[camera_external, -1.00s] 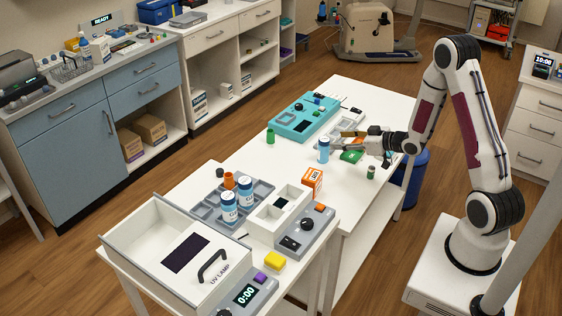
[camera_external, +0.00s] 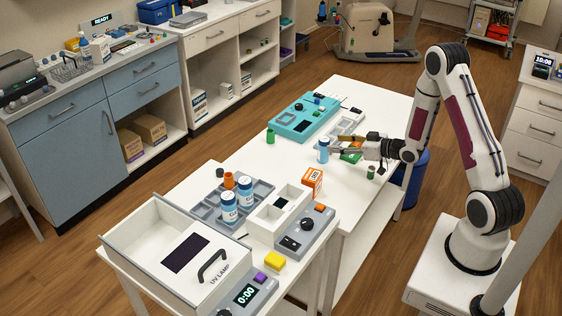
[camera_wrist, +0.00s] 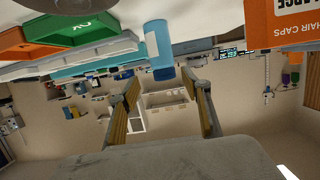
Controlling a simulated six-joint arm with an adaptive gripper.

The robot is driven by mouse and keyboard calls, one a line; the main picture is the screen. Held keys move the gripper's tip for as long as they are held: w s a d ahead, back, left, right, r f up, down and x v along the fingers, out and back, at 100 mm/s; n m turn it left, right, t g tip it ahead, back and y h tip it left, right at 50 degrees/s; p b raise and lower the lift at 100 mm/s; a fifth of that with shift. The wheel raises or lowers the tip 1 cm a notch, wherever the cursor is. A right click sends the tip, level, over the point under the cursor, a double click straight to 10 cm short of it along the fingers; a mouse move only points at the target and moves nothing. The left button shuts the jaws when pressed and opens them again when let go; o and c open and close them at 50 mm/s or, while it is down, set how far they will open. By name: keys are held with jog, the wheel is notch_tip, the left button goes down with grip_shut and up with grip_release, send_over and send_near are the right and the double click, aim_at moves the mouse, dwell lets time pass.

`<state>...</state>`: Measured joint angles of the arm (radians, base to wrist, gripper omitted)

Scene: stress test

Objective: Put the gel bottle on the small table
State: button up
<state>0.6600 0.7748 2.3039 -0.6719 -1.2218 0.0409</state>
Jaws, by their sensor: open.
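My gripper (camera_external: 337,147) is open and low, close to the bottle's right side. In the wrist view, the bottle (camera_wrist: 159,45) lies ahead between the lines of the two spread fingers (camera_wrist: 158,75); I cannot tell whether they touch it. Two similar bottles (camera_external: 230,207) stand in a grey tray (camera_external: 207,211). A smaller white table (camera_external: 180,188) adjoins the long table at the front left.
An orange-and-white box (camera_external: 312,181) stands near the bottle at the front. A teal device (camera_external: 303,118) and a green bin (camera_external: 350,156) are behind and beside the gripper. The white UV lamp box (camera_external: 165,239) fills much of the front table. Bare tabletop lies left of the bottle.

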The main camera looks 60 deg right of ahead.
aim_at(328, 141)
jog(key=shift+w+f, duration=0.15)
jog(key=shift+w, duration=0.3)
jog(key=shift+w+a+f, duration=0.15)
jog(key=shift+w+a, duration=0.05)
jog(key=shift+w, duration=0.7)
jog(key=shift+w+a+f, duration=0.1)
jog(key=shift+w+a, duration=0.05)
jog(key=shift+w, duration=0.75)
jog(key=shift+x, duration=0.8)
grip_shut()
jog(key=shift+r, duration=0.1)
